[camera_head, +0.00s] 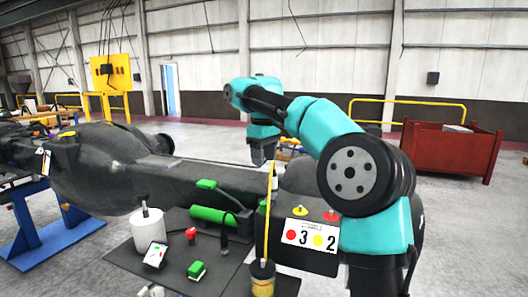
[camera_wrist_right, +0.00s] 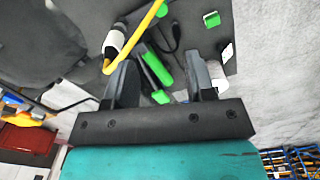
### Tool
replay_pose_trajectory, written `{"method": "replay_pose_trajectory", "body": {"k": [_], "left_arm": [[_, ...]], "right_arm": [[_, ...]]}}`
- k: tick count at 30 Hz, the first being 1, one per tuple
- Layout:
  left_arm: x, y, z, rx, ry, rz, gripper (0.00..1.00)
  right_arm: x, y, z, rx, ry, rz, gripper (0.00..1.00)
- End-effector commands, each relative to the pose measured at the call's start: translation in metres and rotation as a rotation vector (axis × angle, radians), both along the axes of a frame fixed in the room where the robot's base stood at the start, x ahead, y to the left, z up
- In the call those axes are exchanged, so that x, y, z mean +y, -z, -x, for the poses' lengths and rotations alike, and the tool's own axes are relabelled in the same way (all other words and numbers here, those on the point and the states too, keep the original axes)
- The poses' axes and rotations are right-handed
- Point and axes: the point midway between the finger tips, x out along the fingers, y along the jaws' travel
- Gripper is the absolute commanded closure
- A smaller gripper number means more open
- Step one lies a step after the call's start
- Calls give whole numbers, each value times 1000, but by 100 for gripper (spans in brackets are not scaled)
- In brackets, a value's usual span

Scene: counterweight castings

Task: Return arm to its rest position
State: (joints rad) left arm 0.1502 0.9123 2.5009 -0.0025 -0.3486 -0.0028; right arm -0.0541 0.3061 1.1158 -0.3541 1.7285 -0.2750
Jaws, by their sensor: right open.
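My right arm (camera_head: 355,160) is teal and black and reaches in from the right, bent over the work area. Its gripper (camera_head: 263,152) points down above the dark casting in the head view. In the right wrist view the two fingers of the right gripper (camera_wrist_right: 160,65) stand apart with no object held between them. The grey table with its tools lies beyond the fingers there. My left gripper does not show.
The large dark casting (camera_head: 110,165) lies behind the grey table (camera_head: 125,257). On the table are a green cylinder (camera_head: 212,215), a white cylinder (camera_head: 146,231), a yellow pole (camera_head: 268,215) and a number sign (camera_head: 309,235). A red bin (camera_head: 450,150) stands at the back right.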

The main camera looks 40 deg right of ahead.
Motion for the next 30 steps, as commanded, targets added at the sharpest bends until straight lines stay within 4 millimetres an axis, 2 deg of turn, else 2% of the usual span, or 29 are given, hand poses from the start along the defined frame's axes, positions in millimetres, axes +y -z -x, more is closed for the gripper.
{"method": "replay_pose_trajectory", "body": {"k": [6, 22, 26, 29, 30], "left_arm": [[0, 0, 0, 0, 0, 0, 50], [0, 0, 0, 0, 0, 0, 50], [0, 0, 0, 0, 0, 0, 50], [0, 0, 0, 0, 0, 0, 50], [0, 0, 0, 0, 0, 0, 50]], "right_arm": [[0, -13, 0, 1, -1, -1, 50], [1, -13, 0, 2, 1, 0, 50], [8, 3, -6, 15, 21, -6, 50], [22, 31, -13, 38, 62, -17, 50], [30, 46, -16, 51, 85, -23, 50]]}}
